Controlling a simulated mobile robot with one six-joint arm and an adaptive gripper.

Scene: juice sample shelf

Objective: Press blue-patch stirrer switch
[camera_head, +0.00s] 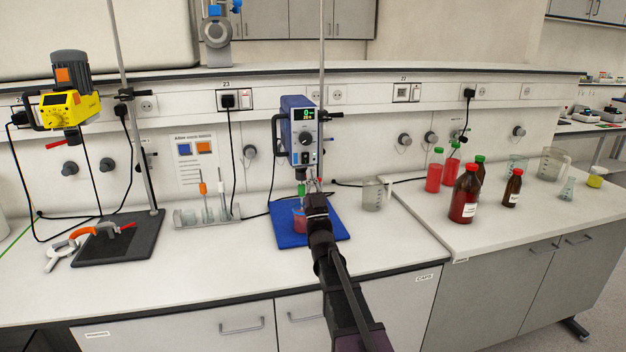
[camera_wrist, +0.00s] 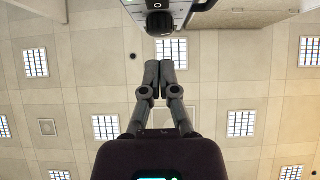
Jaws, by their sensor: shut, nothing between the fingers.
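The blue-cased stirrer (camera_head: 299,120) hangs on a stand over a blue mat (camera_head: 290,240). Its front has a lit green display (camera_head: 307,114) and a dark knob (camera_head: 305,139). In the wrist view, the stirrer's underside and front edge (camera_wrist: 125,13) with a black knob (camera_wrist: 159,22) show at the top. My gripper (camera_head: 314,184) is below the stirrer head, in front of the shaft area, pointing up. In the wrist view its fingertips (camera_wrist: 158,64) are together and empty, apart from the knob. It partly hides the beaker (camera_head: 298,222) of pink liquid.
A yellow stirrer (camera_head: 67,105) with an orange patch stands at the left. An empty glass beaker (camera_head: 374,194) and red bottles (camera_head: 464,195) are at the right. The bench front is clear.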

